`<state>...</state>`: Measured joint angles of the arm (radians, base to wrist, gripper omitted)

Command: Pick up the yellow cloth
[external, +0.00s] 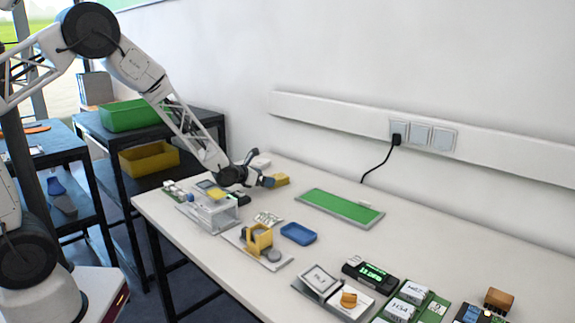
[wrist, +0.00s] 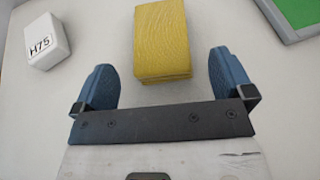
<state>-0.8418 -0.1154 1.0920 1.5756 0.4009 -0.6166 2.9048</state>
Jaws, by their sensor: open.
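The yellow cloth (wrist: 162,40) shows in the wrist view as a thick, textured, folded block lying on the white table. In the external view the yellow cloth (external: 281,180) lies near the back left of the table, just right of my gripper (external: 258,175). In the wrist view my gripper (wrist: 163,85) is open, with one blue finger on each side. The cloth's near end reaches to about between the fingertips, with a gap on both sides. I cannot tell exactly how high the fingers are above the table.
A white box labelled H75 (wrist: 47,41) stands left of the cloth. A green mat (external: 340,207) lies to the right. A clear-sided device (external: 212,210), a yellow fixture (external: 259,241) and a blue tray (external: 298,233) stand nearer the front. The wall is behind.

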